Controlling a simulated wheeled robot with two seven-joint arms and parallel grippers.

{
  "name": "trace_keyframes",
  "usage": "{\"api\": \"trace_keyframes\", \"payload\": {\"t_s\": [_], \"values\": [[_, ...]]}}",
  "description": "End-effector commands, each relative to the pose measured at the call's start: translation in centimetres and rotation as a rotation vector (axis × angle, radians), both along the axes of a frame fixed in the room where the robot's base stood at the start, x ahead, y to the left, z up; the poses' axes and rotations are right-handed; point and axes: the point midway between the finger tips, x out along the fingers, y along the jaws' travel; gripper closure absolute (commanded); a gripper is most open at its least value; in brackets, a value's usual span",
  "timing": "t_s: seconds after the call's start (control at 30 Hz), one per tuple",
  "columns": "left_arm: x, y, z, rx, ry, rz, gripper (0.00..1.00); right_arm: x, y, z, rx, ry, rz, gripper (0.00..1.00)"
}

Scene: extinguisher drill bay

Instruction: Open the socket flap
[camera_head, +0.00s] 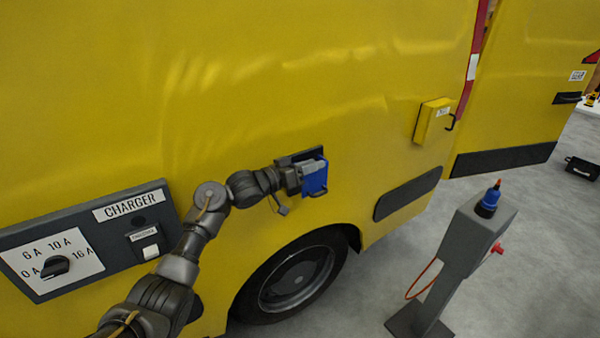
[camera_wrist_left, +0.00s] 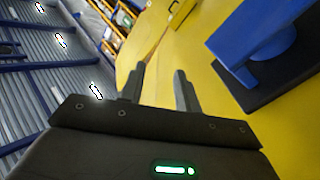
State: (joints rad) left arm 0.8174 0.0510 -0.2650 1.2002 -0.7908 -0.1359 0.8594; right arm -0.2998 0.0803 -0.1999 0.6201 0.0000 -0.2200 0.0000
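The blue socket flap (camera_head: 316,177) sits on a dark plate (camera_head: 299,157) on the side of the yellow van. In the left wrist view the flap (camera_wrist_left: 258,38) fills the upper right, with the dark plate (camera_wrist_left: 287,88) under it. I cannot tell for sure how far it stands open. My left gripper (camera_head: 307,179) is at the flap and partly covers it and the plate. In the left wrist view the two fingers (camera_wrist_left: 157,80) are apart with nothing between them, and the flap is to their right. My right gripper is not in view.
A charger panel (camera_head: 150,222) with a dial (camera_head: 55,267) is at the left. A wheel (camera_head: 292,281) is below the flap. A yellow box (camera_head: 433,121) is on the van to the right. A grey post (camera_head: 462,250) with a blue plug (camera_head: 488,201) stands on the floor at right.

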Motion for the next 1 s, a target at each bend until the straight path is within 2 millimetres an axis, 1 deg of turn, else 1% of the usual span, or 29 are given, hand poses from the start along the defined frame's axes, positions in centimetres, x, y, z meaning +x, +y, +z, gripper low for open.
{"api": "trace_keyframes", "payload": {"t_s": [0.03, 0.1, 0.2, 0.3, 0.67, 0.73, 0.77, 0.83, 0.87, 0.97, 1.0], "values": [[-0.5, 0.8, -0.2, 0.001, -0.003, 0.002, 0.67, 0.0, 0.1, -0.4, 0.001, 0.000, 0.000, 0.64], [-1.2, 1.6, -0.2, 0.001, -0.003, 0.001, 0.67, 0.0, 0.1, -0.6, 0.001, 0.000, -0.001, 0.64], [-1.9, 2.6, -0.2, 0.001, -0.002, 0.000, 0.67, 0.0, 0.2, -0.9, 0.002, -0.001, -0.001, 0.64], [-2.3, 3.1, 0.0, 0.000, -0.002, -0.001, 0.67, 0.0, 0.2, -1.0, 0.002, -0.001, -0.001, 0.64], [-2.5, 3.4, 0.0, 0.000, 0.000, 0.000, 0.67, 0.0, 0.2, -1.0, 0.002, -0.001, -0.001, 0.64], [-2.4, 3.4, -0.6, 0.001, 0.008, 0.004, 0.67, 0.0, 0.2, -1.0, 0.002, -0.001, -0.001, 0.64], [-2.4, 3.5, -1.3, 0.003, 0.015, 0.011, 0.67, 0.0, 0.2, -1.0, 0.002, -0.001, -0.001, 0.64], [-2.2, 4.0, -3.6, 0.007, 0.041, 0.034, 0.67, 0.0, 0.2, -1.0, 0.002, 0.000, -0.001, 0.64], [-2.1, 4.2, -5.1, 0.011, 0.058, 0.047, 0.67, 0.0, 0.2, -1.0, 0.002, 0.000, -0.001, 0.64], [-2.2, 5.5, -11.6, 0.036, 0.127, 0.110, 0.67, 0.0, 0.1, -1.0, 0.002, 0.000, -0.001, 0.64], [-2.5, 6.1, -14.7, 0.052, 0.161, 0.140, 0.67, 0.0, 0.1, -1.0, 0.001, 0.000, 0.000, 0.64]]}}
